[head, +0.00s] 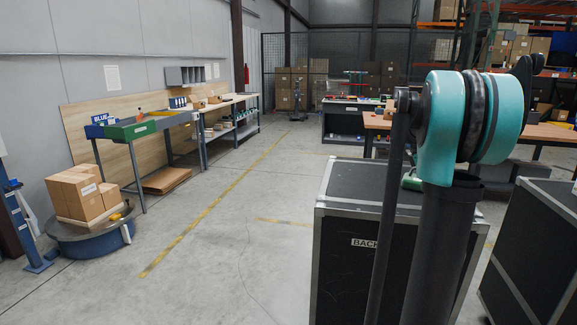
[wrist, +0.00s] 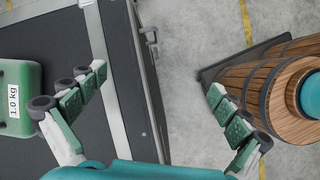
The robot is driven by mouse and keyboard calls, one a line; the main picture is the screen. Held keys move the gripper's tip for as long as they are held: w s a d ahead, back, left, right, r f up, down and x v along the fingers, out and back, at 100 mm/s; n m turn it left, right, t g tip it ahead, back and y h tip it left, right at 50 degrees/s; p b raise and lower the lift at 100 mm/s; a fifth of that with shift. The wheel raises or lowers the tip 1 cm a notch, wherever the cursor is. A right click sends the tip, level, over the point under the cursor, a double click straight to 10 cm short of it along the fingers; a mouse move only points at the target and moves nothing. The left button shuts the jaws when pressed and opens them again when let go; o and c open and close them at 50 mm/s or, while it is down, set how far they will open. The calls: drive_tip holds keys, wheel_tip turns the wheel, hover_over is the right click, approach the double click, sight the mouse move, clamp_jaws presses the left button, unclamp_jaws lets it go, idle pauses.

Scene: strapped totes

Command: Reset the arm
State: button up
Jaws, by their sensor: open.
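My arm stands at the right of the head view, with a teal joint at its top and dark links below it. In the wrist view my gripper (wrist: 157,82) is open, its two green padded fingers spread wide with nothing between them. It is over the edge of a black case (wrist: 133,100) with metal trim. A green weight marked 1.0 kg (wrist: 20,100) rests on the case, beside the left finger and partly cut off by the frame. The gripper cannot be made out in the head view, where my arm covers part of the case.
The black case (head: 345,270) stands in front; another (head: 540,240) is at right. A wooden barrel (wrist: 270,85) is near the right finger. A workbench (head: 150,125) and boxes (head: 85,193) on a round blue base (head: 90,240) stand left. The middle floor is clear.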

drive_tip(key=s+a+f+m+t+y, duration=0.2)
drive_tip(key=s+a+f+m, duration=0.3)
drive_tip(key=s+a+f, duration=0.5)
drive_tip(key=s+a+f+m+t+y, duration=0.2)
drive_tip(key=s+a+f+m+t, duration=0.2)
drive_tip(key=s+a+f, duration=0.6)
drive_tip(key=a+f+m, duration=0.1)
drive_tip(key=a+f, duration=0.2)
drive_tip(key=a, duration=0.4)
drive_tip(key=shift+a+y, duration=0.3)
